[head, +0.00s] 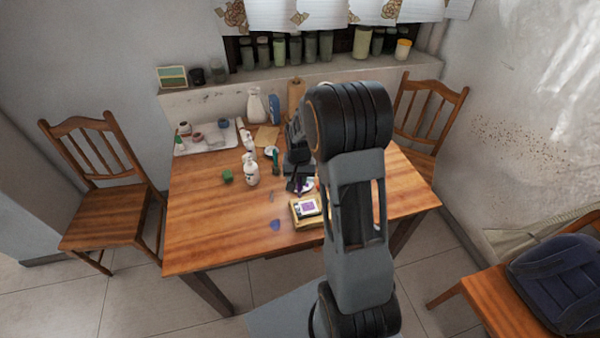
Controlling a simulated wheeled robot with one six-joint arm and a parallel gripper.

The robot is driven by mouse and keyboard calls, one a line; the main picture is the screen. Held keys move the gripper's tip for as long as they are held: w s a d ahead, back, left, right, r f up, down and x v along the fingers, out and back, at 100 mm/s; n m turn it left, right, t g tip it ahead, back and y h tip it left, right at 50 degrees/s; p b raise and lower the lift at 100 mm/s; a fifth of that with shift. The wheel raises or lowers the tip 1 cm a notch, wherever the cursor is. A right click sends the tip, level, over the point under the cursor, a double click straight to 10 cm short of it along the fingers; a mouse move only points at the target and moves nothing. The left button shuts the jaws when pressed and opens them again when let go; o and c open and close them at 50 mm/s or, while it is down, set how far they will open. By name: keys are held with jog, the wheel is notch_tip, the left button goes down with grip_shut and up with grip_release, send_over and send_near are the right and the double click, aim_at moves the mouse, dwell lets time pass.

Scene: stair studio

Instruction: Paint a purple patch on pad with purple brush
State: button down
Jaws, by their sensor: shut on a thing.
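The pad (309,207) lies on the wooden table near its front edge, on a yellowish board (296,221). A purple patch shows on its white face. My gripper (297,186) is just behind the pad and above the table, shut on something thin. What it holds is too small and too hidden by the gripper to make out clearly; the purple brush is not plain to see. A small dish with purple in it (305,188) shows partly beside the gripper. My arm hides the table to the right of the pad.
White bottles (251,170), a green block (227,176) and a small blue thing (275,225) stand on the table (205,230). A tray with jars (181,150) is at the back left. Chairs (105,205) flank the table. The front left of the table is clear.

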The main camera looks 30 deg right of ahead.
jog(key=shift+r+p, duration=0.55)
jog(key=shift+r, duration=0.65)
jog(key=shift+d, duration=0.1)
